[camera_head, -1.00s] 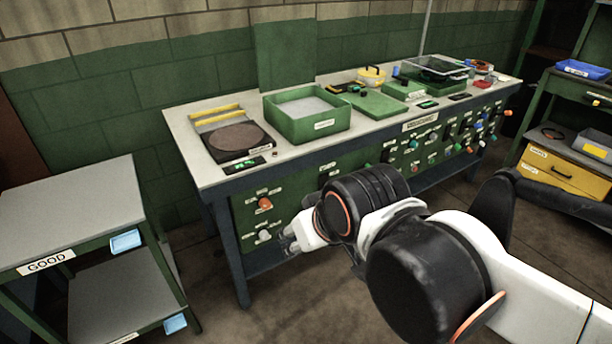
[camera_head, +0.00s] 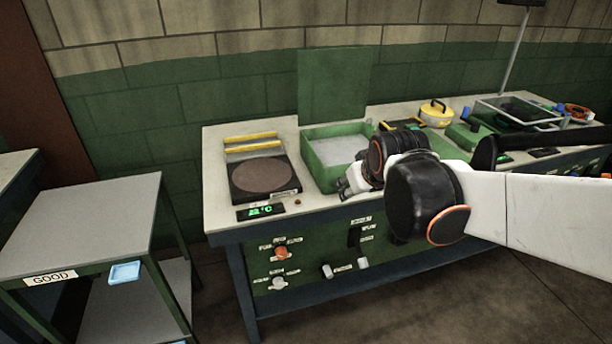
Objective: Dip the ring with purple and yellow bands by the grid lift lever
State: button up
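My gripper (camera_head: 346,188) is small and light-coloured, at the front wall of the green open-topped box (camera_head: 313,172). Its fingers are too small to tell open from shut, and I see nothing clearly held. The box holds a pale grey-white content, and a green upright panel (camera_head: 333,85) stands behind it. A black lever-like part (camera_head: 354,236) is on the bench's green front panel. Its labels are too small to read, so I cannot tell if it is the grid lift lever. I cannot make out a ring with purple and yellow bands.
Left of the box, a dark plate device (camera_head: 262,176) sits on the bench (camera_head: 222,215) beside a green temperature display (camera_head: 261,211). Knobs (camera_head: 281,252) are on the front panel. A grey cart marked GOOD (camera_head: 95,218) stands at left. A yellow pot (camera_head: 436,113) is farther right.

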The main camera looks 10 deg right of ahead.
jog(key=w+d, duration=0.2)
jog(key=g+y, duration=0.1)
jog(key=g, duration=0.2)
send_over(362, 256)
jog(key=s+a, duration=0.3)
jog(key=s, duration=0.1)
notch_tip(362, 256, down, 14)
jog(key=d+f+g+y+p, duration=0.1)
jog(key=d+f, duration=0.2)
jog(key=f, duration=0.7)
jog(key=d+f+y, duration=0.1)
jog(key=d+f, duration=0.2)
jog(key=f, duration=0.6)
jog(key=b+x, duration=0.1)
jog(key=x, duration=0.3)
jog(key=b+x, duration=0.2)
jog(key=x, duration=0.2)
jog(key=a+b+x, duration=0.1)
jog(key=x, duration=0.4)
jog(key=shift+s, duration=0.25)
grip_shut()
